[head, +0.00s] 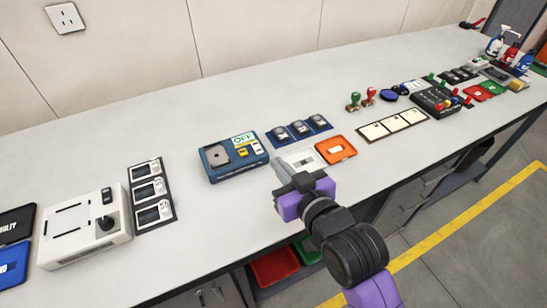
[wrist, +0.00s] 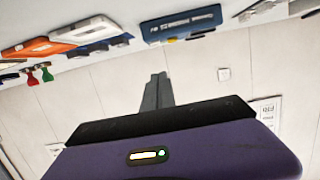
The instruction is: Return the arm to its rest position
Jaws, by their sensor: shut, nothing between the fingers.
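My arm reaches up from the lower right of the head view. My gripper (head: 304,181) is over the front edge of the bench, close to a white tray-like panel (head: 299,160). Its fingers are together with nothing between them. In the wrist view the purple gripper body fills the bottom, and the closed grey fingers (wrist: 156,92) point up against the pale wall. The wrist picture looks upside down, with the bench along the top.
The long bench (head: 215,118) carries a blue box (head: 222,169), an orange tray (head: 336,150), a white joystick box (head: 70,240), a dark button box (head: 428,102) and spray bottles (head: 497,44). A red bin (head: 274,268) sits below. Floor right of the bench is clear.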

